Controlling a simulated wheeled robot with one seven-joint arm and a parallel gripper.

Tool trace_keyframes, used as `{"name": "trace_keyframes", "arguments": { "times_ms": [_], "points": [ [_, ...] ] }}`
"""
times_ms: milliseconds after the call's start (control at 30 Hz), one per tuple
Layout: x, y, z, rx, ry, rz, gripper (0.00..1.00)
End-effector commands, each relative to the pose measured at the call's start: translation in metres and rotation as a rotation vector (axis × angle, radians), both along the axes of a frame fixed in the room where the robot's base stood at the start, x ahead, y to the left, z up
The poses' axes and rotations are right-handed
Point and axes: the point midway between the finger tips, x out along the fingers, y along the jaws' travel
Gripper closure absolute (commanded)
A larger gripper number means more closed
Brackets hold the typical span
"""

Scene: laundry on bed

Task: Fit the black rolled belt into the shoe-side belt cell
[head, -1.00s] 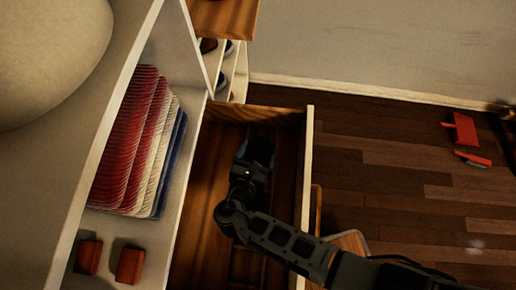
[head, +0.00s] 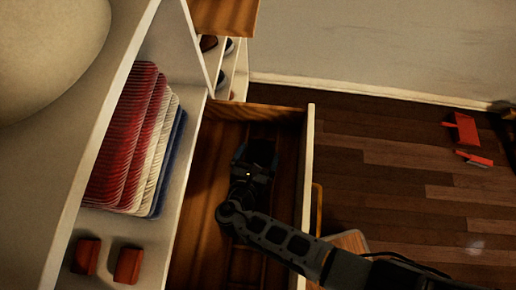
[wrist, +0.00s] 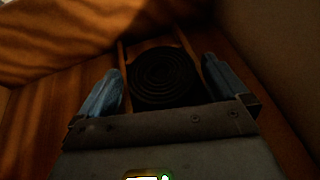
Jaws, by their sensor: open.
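The black rolled belt (wrist: 160,78) shows in the wrist view as a dark flat coil. It lies between two thin wooden dividers in a narrow cell (wrist: 122,58) of the drawer. My gripper (wrist: 163,85) is open, with one bluish finger on each side of the belt and gaps between the fingers and the coil. In the head view my gripper (head: 257,155) is down inside the open drawer (head: 309,160), toward its far end. The belt cannot be made out there, as the gripper and shadow cover that spot.
Left of the drawer, a shelf holds red, white and blue folded cloths (head: 130,140) and two small red blocks (head: 127,265). Shoes (head: 208,44) sit in a rack beyond the drawer.

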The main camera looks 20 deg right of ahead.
Motion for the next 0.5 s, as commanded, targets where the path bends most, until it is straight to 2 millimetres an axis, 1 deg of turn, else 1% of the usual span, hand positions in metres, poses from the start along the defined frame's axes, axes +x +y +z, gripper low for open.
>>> {"name": "trace_keyframes", "arguments": {
  "times_ms": [67,167,267,500],
  "points": [
    [0.000,0.000,0.004,0.000,0.000,0.000,0.00],
    [-0.007,0.005,0.006,0.000,-0.001,0.002,0.00],
    [-0.020,0.014,0.013,0.001,-0.002,0.003,0.00],
    [-0.058,0.040,0.032,0.001,-0.002,0.003,0.00]
  ]
}}
